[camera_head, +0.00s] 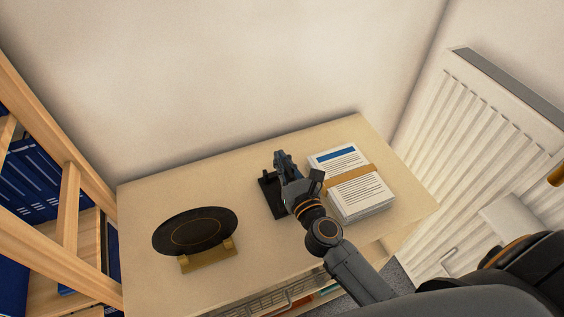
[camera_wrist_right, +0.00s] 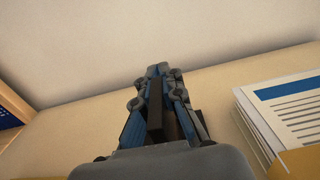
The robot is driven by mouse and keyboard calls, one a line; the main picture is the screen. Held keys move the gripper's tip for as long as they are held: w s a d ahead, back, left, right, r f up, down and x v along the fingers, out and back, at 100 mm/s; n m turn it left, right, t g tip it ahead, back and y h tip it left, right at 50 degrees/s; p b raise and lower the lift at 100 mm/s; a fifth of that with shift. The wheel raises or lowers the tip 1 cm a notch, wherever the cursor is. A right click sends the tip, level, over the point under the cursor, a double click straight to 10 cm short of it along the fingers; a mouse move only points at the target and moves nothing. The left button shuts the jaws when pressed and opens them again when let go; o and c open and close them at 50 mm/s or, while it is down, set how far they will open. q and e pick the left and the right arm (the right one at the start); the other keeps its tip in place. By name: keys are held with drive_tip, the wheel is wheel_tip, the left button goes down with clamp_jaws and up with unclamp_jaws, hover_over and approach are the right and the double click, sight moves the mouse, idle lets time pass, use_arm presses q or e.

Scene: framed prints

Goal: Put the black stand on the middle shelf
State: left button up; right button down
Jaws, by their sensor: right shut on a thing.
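The black stand (camera_head: 270,198) is on the light wooden table top, left of the stack of papers. My right gripper (camera_head: 284,163) reaches over it from the lower right and is shut on it, hiding part of it. In the right wrist view, a dark upright part of the stand (camera_wrist_right: 155,108) sits between the two fingers of the gripper (camera_wrist_right: 158,85). I cannot tell whether the stand is lifted off the top. A wooden shelf unit (camera_head: 70,215) with blue binders stands at the left edge; which board is its middle shelf is unclear. My left gripper is not in view.
A black oval plate (camera_head: 195,232) with a gold ring rests on a tan holder (camera_head: 208,256) at the left of the table top (camera_head: 150,190). A banded paper stack (camera_head: 350,180) lies close right of the gripper. A white radiator (camera_head: 480,140) is at right. The wall is behind.

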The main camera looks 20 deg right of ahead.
drive_tip(key=c, duration=2)
unclamp_jaws()
drive_tip(key=shift+f, duration=0.15)
drive_tip(key=o, duration=0.5)
